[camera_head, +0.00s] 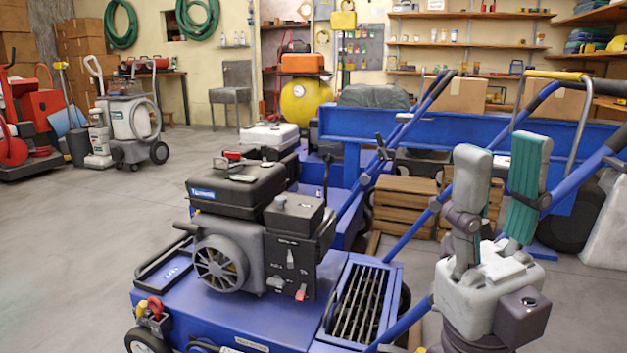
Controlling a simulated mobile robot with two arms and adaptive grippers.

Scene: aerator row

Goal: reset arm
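My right gripper (502,158) is at the right of the head view, pointing up. It has a pale body and two grey fingers with teal inner pads. The fingers stand apart with nothing held between them, so it is open. It appears in front of the blue handle bars of the aerator (225,318); I cannot tell how far it is from them. My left gripper is not in view.
The aerator carries a black engine (238,186) and a slotted grate (358,302). Behind it stand another blue machine (455,135) and wooden crates (405,200). Shelves (470,46) line the back wall.

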